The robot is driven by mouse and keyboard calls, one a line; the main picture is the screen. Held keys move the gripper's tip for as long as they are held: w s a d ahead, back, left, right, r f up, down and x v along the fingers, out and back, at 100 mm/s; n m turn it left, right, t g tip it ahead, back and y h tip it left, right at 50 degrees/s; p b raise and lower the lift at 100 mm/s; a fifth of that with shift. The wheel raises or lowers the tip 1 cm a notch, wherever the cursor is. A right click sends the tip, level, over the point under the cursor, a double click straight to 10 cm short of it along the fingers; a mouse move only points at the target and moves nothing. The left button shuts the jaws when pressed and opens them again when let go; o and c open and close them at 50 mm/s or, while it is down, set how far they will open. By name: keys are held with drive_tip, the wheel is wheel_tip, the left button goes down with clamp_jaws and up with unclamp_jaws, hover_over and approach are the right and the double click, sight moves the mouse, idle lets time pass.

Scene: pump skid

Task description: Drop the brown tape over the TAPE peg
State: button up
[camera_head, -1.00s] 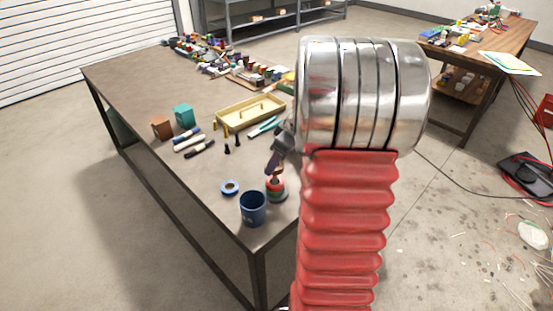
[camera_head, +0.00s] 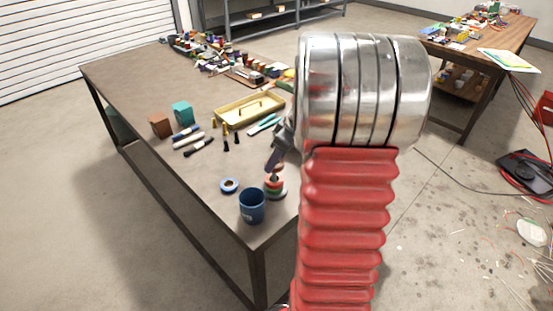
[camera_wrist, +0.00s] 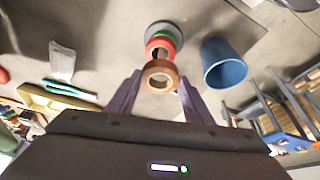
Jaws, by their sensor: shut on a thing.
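The brown tape (camera_wrist: 160,77) is a small ring between the fingertips of my gripper (camera_wrist: 160,82) in the wrist view. My purple fingers are shut on it. Just beyond it in that view are a red tape (camera_wrist: 163,42) and a green tape (camera_wrist: 164,30) stacked on a round grey base (camera_wrist: 166,26). In the head view my gripper (camera_head: 272,167) is right above this stack, near the table's corner. The stack's red tape (camera_head: 274,182) shows there below the fingers. I cannot tell whether the peg's tip is inside the brown ring. No TAPE label is readable.
Markers (camera_head: 194,140), a yellow tray (camera_head: 250,109) and two small blocks are farther back on the table (camera_head: 140,80). My arm hides the right side.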

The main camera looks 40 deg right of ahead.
drive_tip(key=shift+f, duration=0.35)
idle(0.7)
drive_tip(key=o, duration=1)
drive_tip(key=v, duration=1.3)
drive_tip(key=shift+s+d+r, duration=0.1)
drive_tip(key=shift+s+r, duration=0.05)
drive_tip(key=shift+r, duration=0.15)
drive_tip(key=shift+m, duration=0.3)
